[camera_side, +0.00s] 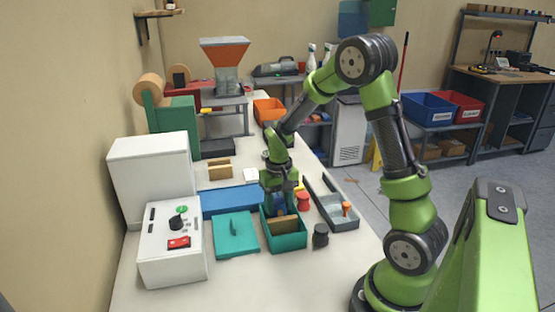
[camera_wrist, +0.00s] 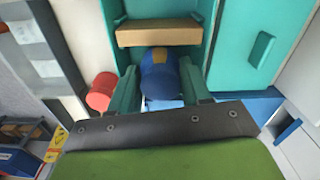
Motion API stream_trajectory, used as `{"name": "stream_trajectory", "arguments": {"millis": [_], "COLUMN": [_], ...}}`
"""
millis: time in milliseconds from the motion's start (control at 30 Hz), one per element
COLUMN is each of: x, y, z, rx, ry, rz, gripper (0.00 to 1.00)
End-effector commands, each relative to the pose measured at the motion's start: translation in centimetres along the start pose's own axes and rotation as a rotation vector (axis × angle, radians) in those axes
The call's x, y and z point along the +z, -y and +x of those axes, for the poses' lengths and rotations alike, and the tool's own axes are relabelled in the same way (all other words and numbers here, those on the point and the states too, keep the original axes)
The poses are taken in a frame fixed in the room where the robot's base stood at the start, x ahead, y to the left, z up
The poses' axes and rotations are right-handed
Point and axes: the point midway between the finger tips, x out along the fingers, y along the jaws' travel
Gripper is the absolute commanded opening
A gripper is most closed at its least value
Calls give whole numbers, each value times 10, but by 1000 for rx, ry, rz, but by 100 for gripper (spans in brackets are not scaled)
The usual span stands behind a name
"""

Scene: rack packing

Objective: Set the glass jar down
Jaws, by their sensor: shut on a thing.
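My gripper (camera_wrist: 160,82) is shut on a jar with a dark blue round top and a yellow patch (camera_wrist: 158,72), which I take as the glass jar. The jar also shows as a small dark blue shape in the side view (camera_side: 279,201). My gripper points down over the teal open box (camera_side: 285,243). A tan divider (camera_wrist: 158,32) crosses the box, close beside the jar in the wrist view. The jar's lower part is mostly hidden, so I cannot tell if it touches the box floor.
A red jar (camera_side: 303,202) and a black jar (camera_side: 320,237) stand right of the box. A grey tray (camera_side: 341,224) lies beyond them. A teal lid (camera_side: 236,236) lies left, a blue mat (camera_side: 228,203) behind it. A white control box (camera_side: 170,262) stands farther left.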

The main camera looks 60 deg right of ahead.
Motion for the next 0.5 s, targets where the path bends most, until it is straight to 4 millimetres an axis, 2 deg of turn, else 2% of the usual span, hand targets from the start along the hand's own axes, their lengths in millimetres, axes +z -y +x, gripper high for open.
{"name": "stream_trajectory", "arguments": {"millis": [267, 300, 367, 500], "x": [0, 0, 0, 0], "y": [0, 0, 0, 0], "z": [7, 7, 6, 6], "rx": [0, 0, 0, 0], "ry": [1, 1, 1, 1], "rz": [1, 1, 1, 1], "gripper": [14, 49, 58, 58]}}
